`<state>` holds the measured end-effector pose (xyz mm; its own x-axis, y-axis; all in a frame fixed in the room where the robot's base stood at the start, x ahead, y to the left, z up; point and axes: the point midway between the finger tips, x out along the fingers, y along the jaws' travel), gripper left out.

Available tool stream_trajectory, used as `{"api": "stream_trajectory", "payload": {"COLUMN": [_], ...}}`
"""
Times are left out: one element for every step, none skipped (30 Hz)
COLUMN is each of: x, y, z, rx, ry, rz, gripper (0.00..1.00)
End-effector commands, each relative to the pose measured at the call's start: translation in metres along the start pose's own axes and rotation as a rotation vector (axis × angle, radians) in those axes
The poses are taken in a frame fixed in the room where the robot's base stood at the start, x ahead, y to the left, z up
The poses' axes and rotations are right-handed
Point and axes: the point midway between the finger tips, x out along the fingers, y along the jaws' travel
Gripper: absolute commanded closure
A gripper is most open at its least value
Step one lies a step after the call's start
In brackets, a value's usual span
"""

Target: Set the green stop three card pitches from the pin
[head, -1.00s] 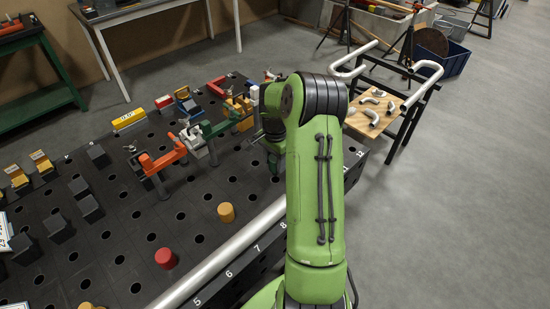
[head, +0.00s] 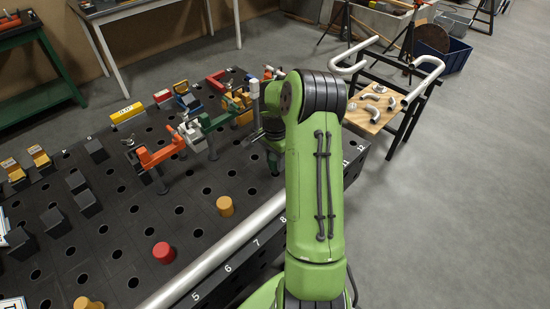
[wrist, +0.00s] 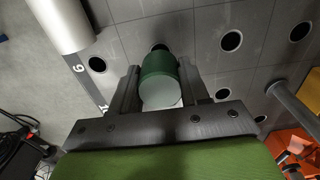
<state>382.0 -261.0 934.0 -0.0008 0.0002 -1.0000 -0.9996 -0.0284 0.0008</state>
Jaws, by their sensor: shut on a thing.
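The green stop (wrist: 158,68) is a short round peg with a pale end face. In the wrist view it stands between the two dark fingers of my gripper (wrist: 158,78), which is shut on it. It covers part of a hole in the dark table; I cannot tell whether it is seated there. In the head view my arm mostly hides the gripper, near the numbered edge by 11 and 12. A red peg (head: 163,252) and a yellow peg (head: 225,206) stand along that edge. I cannot tell which thing is the pin. A white-and-blue card (head: 3,232) shows at the left edge.
A silver pipe (head: 225,250) runs along the table's near edge, beside printed numbers. Orange (head: 160,155) and green (head: 218,121) clamps stand on posts beyond the pegs. Dark blocks (head: 87,203) sit at the left. A cart with pipe fittings (head: 370,108) stands at right.

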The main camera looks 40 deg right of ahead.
Motion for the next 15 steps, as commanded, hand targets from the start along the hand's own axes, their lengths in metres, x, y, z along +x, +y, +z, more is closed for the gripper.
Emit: {"api": "stream_trajectory", "payload": {"x": [0.003,0.004,0.006,0.007,0.008,0.01,0.011,0.012,0.014,0.015,0.016,0.018,0.019,0.02,0.021], "y": [0.0,0.0,0.0,0.0,0.0,0.0,0.0,0.0,0.0,0.0,0.0,0.0,0.0,0.0,0.0], "z": [0.0,0.0,0.0,0.0,0.0,0.0,0.0,0.0,0.0,0.0,0.0,0.0,0.0,0.0,0.0], "rx": [0.0,0.0,0.0,0.0,0.0,0.0,0.0,0.0,0.0,0.0,0.0,0.0,0.0,0.0,0.0], "ry": [0.001,0.001,0.001,0.001,0.001,0.001,0.001,0.001,0.001,0.001,0.001,0.001,0.001,0.001,0.001], "rz": [-0.001,-0.001,-0.001,-0.001,-0.001,-0.001,-0.001,-0.001,-0.001,-0.001,-0.001,-0.001,-0.001,-0.001,-0.002], "gripper": [1.0,1.0,1.0,1.0,1.0,1.0,1.0,1.0,1.0,1.0,1.0,1.0,1.0,1.0,1.0]}}
